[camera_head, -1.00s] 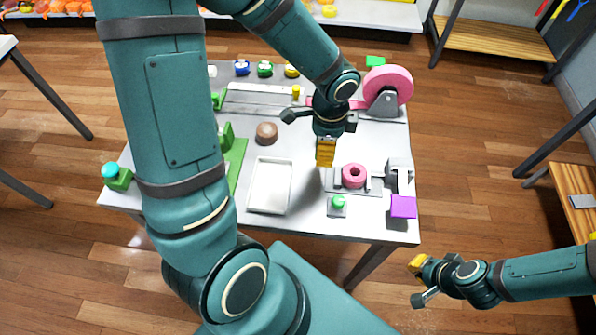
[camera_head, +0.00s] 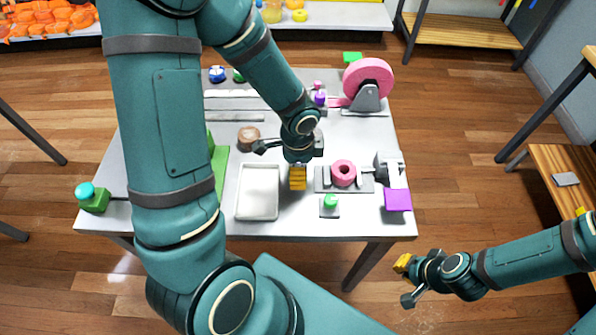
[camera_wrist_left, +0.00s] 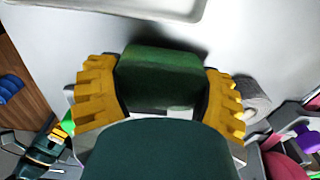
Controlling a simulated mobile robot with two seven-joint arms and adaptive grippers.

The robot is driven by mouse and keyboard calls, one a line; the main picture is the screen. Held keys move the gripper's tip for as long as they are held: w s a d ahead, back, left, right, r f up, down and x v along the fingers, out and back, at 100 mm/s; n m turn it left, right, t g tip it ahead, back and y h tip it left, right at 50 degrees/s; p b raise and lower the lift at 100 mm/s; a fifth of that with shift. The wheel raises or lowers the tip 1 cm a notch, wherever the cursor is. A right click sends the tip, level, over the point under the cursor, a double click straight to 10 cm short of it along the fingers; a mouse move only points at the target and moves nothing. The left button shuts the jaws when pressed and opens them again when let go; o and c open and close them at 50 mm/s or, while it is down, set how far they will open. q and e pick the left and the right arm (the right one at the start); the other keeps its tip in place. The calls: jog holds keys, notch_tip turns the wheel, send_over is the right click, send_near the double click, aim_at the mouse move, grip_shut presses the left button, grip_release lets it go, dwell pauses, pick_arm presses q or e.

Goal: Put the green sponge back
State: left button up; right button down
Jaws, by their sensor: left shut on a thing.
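The green sponge (camera_wrist_left: 162,78) is a dark green block between the yellow fingers of my left gripper (camera_wrist_left: 160,92), in the left wrist view. In the head view my left gripper (camera_head: 297,178) points down just right of the white tray (camera_head: 243,207); the sponge is hidden there. The sponge is close over the white table, beside the tray; I cannot tell whether it touches the surface. My right gripper (camera_head: 403,263) is off the table's front right, and its finger opening is too small to judge.
On the table (camera_head: 290,228) are a pink ring (camera_head: 343,173) on a grey fixture, a green button (camera_head: 330,201), a purple square (camera_head: 398,200), a brown round piece (camera_head: 249,137) and a pink wheel (camera_head: 368,78) at the back right. My left arm covers the table's left part.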

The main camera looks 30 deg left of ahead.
pick_arm(q)
jog(key=shift+f, duration=0.55)
jog(key=shift+f, duration=0.15)
jog(key=o, duration=1.2)
jog(key=shift+r, duration=0.2)
notch_tip(320, 180, up, 12)
jog(key=p, duration=0.4)
